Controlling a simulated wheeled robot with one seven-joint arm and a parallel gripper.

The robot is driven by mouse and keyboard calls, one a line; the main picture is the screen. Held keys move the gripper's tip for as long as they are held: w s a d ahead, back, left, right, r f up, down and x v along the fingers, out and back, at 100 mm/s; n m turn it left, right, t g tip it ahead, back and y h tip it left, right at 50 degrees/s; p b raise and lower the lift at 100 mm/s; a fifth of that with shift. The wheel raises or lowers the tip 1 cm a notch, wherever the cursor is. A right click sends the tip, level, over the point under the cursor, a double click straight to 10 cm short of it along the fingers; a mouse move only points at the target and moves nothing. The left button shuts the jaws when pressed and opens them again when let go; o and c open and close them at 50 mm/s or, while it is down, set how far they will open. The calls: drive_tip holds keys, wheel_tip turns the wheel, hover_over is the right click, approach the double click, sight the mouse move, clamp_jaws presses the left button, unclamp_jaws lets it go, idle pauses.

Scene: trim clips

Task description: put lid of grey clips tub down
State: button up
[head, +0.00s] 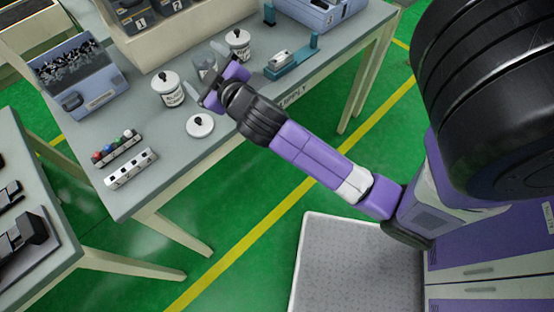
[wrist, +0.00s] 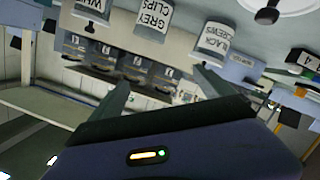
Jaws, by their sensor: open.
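The grey clips tub (wrist: 153,20) is white with a "GREY CLIPS" label and is the middle of three tubs in the wrist view. In the head view the tub (head: 207,64) is partly hidden behind my gripper (head: 203,70). A round white lid with a black knob (head: 200,126) lies flat on the table in front of the tubs. It also shows at the top right of the wrist view (wrist: 284,8). My gripper is open and empty, its fingers (wrist: 165,82) spread apart and pointing toward the tubs, clear of the lid.
The black screws tub (head: 168,90) stands left of the grey one, and another lidded tub (head: 238,44) stands right. A blue-grey bin (head: 80,80), a rack with coloured knobs (head: 118,147) and a teal fixture (head: 290,58) share the table. The front table edge lies under my arm.

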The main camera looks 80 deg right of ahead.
drive_tip(key=s+a+f+n+t+y, duration=0.1)
drive_tip(key=s+a+f+n+y, duration=0.15)
drive_tip(key=a, duration=0.25)
drive_tip(key=s+a+f+n+t+y, duration=0.1)
drive_tip(key=s+a+f+y, duration=0.25)
drive_tip(key=a, duration=0.25)
drive_tip(key=s+a+r+m+y, duration=0.2)
drive_tip(key=s+a+r+y, duration=0.1)
drive_tip(key=s+a, duration=1.4)
drive_tip(key=shift+a+r+t+y, duration=0.15)
drive_tip(key=shift+t+y, duration=0.25)
drive_tip(key=shift+y, duration=0.3)
drive_tip(key=shift+s, duration=0.1)
drive_tip(key=shift+c, duration=0.2)
